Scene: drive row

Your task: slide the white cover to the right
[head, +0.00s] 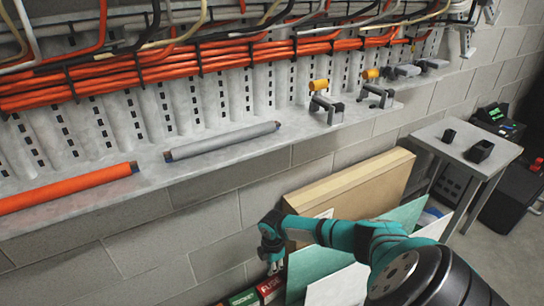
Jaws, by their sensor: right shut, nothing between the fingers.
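A pale grey-white tube (222,141), the piece most like a white cover, lies lengthwise on the ledge (150,157) below the slotted panel. Both its ends are dark. My right gripper (273,266) hangs low, below the ledge and to the right of the tube in the picture, beside a cardboard box. It is shut and empty, clear of the tube. My left gripper is out of view.
An orange tube (66,188) lies on the ledge at left, with a gap before the pale one. Clamps with orange knobs (326,102) stand to the right of the pale tube. Orange cables (150,68) run above. A cardboard box (350,188) and a grey table (464,142) are at right.

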